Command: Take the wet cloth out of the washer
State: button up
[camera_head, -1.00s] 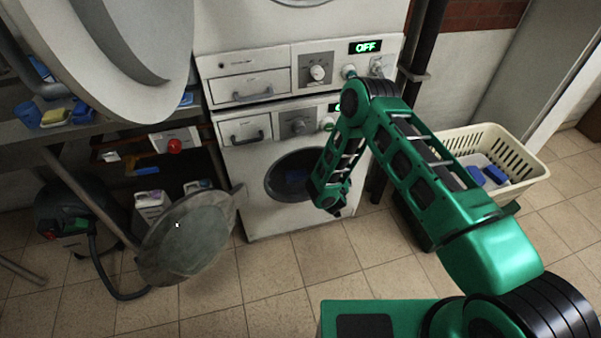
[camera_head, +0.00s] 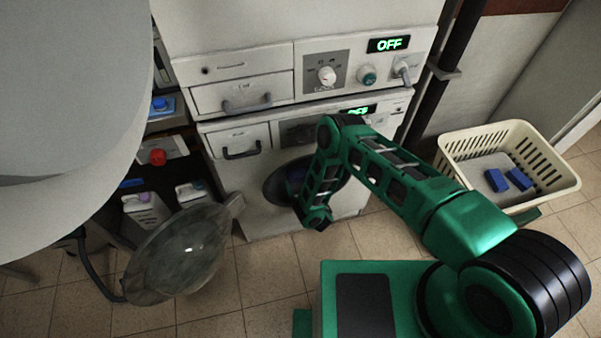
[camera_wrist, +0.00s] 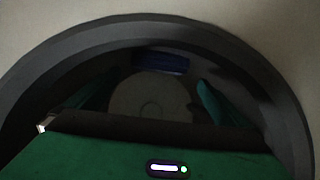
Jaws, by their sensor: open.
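The washer (camera_head: 258,213) is the lower white machine, with its round glass door (camera_head: 180,255) swung open to the left. A blue cloth (camera_wrist: 160,62) lies at the back of the dark drum in the wrist view. A bit of blue also shows inside the opening in the head view. My gripper (camera_wrist: 150,94) is at the drum opening, its two green fingers spread apart to either side, with nothing between them. The cloth is ahead of the fingers, apart from them. In the head view my arm hides part of the opening, and the fingertips cannot be made out.
A cream basket (camera_head: 455,158) with two blue items in it stands on the right. A second white machine (camera_head: 240,60) with a lit OFF display sits above the washer. A dark pipe (camera_head: 440,85) runs between them. Shelves with bottles are at the left.

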aim_at(300, 173)
jog(key=x, duration=0.3)
jog(key=shift+w, duration=0.35)
jog(key=shift+x, duration=2.55)
jog(key=c, duration=0.9)
